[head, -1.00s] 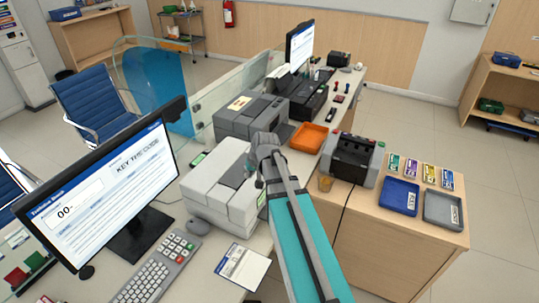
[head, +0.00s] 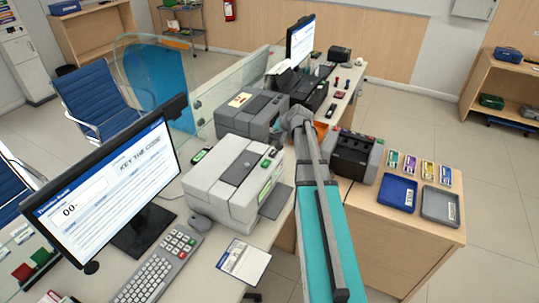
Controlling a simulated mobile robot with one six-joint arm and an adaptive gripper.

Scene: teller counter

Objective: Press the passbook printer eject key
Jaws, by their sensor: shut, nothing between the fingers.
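A light grey printer (head: 215,190) stands on the counter beside the monitor, with a darker strip on top and a tray at its front. Small keys (head: 268,158), some green and one reddish, sit at its back right corner; their labels are too small to read. A darker grey printer (head: 240,115) with a yellow label stands behind it. I cannot tell for certain which is the passbook printer. My gripper (head: 278,130) is shut and empty beside the darker printer's right front, beyond the light printer's keys; it is small and partly hidden by my wrist.
A monitor (head: 105,175), a keyboard (head: 158,268) and a booklet (head: 243,260) are on the near counter. A black and grey machine (head: 355,157) stands right of my arm, near blue (head: 397,193) and grey trays. A glass screen (head: 228,85) runs behind the printers.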

